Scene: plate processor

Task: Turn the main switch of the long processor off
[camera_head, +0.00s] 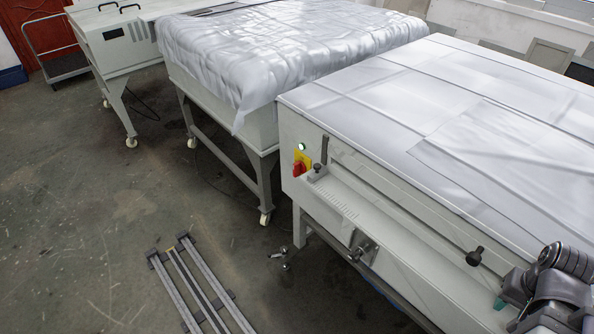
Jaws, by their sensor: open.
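The long processor (470,120) is the large white machine on the right, with a pale sheet-like cover over its top. Its main switch (299,169) is a red rotary knob on a yellow plate, on the near face close to the left corner. The knob is small here and I cannot tell its exact angle. A small round lamp (302,146) just above it looks bright white. Part of my arm shows at the lower right corner, well to the right of the switch and apart from it. I cannot make out my gripper's fingers.
A ledge with black knobs (475,256) and a metal bracket (362,247) projects along the processor's near side. A covered table (275,50) and a white machine (125,40) stand behind left.

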